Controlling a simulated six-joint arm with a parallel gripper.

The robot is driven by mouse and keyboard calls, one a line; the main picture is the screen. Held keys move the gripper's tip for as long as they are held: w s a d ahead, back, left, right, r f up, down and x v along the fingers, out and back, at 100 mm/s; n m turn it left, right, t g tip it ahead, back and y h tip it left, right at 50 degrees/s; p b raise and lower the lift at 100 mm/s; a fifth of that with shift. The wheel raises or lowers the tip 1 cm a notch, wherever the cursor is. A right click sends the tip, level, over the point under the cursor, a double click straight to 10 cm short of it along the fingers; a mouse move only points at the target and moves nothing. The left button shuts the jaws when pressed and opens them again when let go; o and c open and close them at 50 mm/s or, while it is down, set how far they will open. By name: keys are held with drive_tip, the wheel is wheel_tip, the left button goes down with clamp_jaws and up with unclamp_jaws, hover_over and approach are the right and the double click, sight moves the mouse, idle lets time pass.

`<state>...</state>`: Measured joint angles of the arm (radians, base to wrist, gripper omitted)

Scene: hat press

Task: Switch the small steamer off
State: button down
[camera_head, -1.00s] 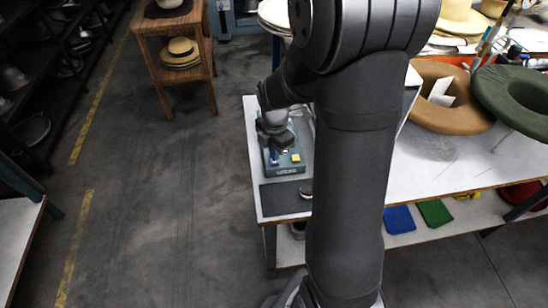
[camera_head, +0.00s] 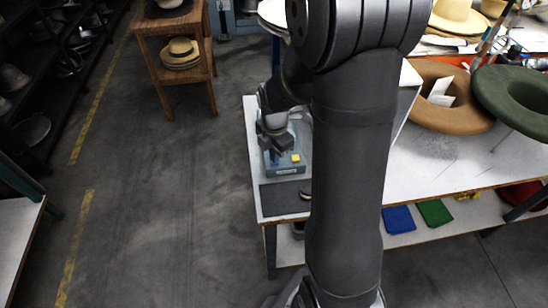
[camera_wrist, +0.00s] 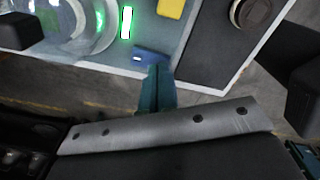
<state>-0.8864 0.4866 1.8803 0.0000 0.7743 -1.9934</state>
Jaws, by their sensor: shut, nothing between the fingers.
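The small steamer (camera_head: 287,170) stands on the white bench near its left edge, a grey-blue unit with a yellow part (camera_head: 295,158) on top. In the wrist view its surface (camera_wrist: 188,45) shows a lit green strip (camera_wrist: 126,22), a yellow part (camera_wrist: 171,8) and a small blue switch (camera_wrist: 150,56). My gripper (camera_head: 275,146) is over the steamer's left side in the head view. In the wrist view my shut, empty fingertips (camera_wrist: 157,72) are right by the blue switch. I cannot tell whether they touch it. The switch's setting is unclear.
A dark mat (camera_head: 279,199) with a round dark item (camera_wrist: 252,12) lies beside the steamer, near the bench corner. Brown (camera_head: 445,98) and green (camera_head: 514,98) hats sit at the right. A wooden stand (camera_head: 196,55) stands at the back left. The floor left of the bench is free.

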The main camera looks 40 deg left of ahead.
drive_tip(key=shift+f, duration=0.4)
drive_tip(key=shift+r, duration=3.5)
